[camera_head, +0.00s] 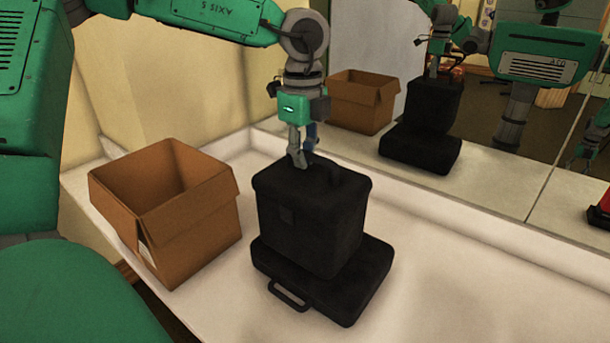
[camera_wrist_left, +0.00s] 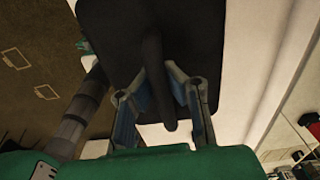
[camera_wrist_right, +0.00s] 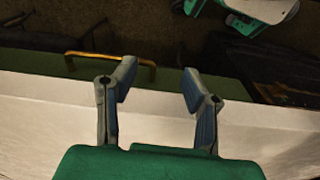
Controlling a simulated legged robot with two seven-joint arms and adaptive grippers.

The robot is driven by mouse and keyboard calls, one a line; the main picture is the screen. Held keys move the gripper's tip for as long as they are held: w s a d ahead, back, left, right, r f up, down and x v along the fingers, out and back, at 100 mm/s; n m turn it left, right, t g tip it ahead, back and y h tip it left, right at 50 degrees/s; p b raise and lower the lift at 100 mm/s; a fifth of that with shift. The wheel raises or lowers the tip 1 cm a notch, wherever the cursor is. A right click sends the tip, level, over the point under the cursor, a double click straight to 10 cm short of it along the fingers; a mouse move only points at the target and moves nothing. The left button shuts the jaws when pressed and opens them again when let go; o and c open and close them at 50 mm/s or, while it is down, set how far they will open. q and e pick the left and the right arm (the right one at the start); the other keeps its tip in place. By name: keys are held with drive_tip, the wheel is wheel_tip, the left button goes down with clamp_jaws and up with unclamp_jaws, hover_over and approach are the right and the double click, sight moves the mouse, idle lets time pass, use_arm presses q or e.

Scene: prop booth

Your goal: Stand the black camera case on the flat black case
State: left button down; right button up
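The black camera case (camera_head: 310,225) is upright on top of the flat black case (camera_head: 350,290), and its underside appears to touch the lid. The flat case lies on the white counter with its handle toward the front left. My left gripper (camera_head: 304,160) is above the camera case, its fingers on both sides of the top handle. In the left wrist view the fingertips (camera_wrist_left: 157,72) close against the handle (camera_wrist_left: 158,95). My right gripper (camera_wrist_right: 160,72) is open and empty in its wrist view. The head view does not show it directly.
An open cardboard box (camera_head: 190,225) stands left of the cases on the white counter (camera_head: 450,300). A mirror (camera_head: 480,165) behind the counter reflects the box, cases and my body. A red object (camera_head: 604,205) shows at the right edge. The counter right of the cases is clear.

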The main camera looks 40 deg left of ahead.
sight(304, 172)
use_arm(q)
wheel_tip(304, 172, down, 3)
drive_tip(key=shift+s+d+f, duration=0.1)
drive_tip(key=shift+f, duration=0.1)
drive_tip(key=c, duration=1.7)
unclamp_jaws()
wheel_tip(304, 172, up, 12)
drive_tip(key=shift+r+p, duration=0.1)
drive_tip(key=shift+p, duration=0.2)
